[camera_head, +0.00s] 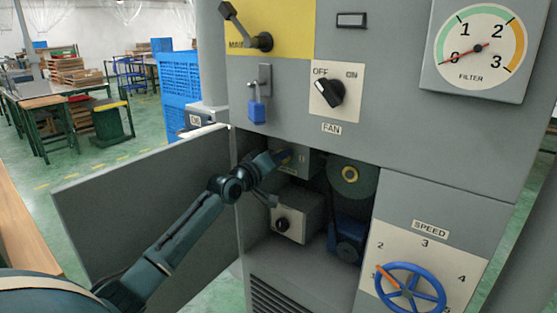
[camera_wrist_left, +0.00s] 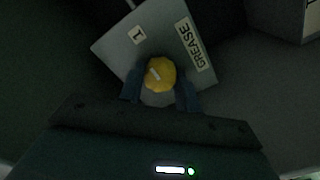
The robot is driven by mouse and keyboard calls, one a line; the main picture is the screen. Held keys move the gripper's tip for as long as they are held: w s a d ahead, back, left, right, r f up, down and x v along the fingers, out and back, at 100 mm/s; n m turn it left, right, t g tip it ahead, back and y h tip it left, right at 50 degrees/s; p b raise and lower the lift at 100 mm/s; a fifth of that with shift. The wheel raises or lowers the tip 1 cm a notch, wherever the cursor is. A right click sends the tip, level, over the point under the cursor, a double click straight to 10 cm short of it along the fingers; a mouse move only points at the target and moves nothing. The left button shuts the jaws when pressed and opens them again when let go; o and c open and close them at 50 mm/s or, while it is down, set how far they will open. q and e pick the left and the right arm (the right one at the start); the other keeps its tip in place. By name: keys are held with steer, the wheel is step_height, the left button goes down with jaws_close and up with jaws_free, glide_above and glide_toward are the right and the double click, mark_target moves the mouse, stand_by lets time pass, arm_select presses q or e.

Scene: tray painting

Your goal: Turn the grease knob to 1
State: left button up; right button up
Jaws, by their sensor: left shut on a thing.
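The grease knob (camera_wrist_left: 160,74) is a round yellow knob with a white pointer line on a grey box (camera_wrist_left: 120,45). The box carries the label GREASE and the digit 1, both tilted in the left wrist view. My left gripper (camera_wrist_left: 160,92) is shut on the knob, with a finger on either side. The pointer slants towards the upper left, roughly to the side of the 1. In the head view the gripper (camera_head: 285,158) reaches into the open cabinet bay, and the knob is mostly hidden there. My right gripper is not in view.
The open cabinet door (camera_head: 140,195) stands to the left behind my arm. Inside the bay are a pulley (camera_head: 350,173) on the right and a lower box with a black knob (camera_head: 283,224). The FAN switch (camera_head: 328,93), blue padlock (camera_head: 257,111) and blue SPEED wheel (camera_head: 410,266) sit on the front.

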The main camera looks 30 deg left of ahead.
arm_select(q)
steer(key=o, duration=1)
steer(key=shift+c, duration=0.2)
steer(key=shift+s, duration=0.1)
steer(key=s+a+b, duration=0.1)
steer(key=s, duration=1.2)
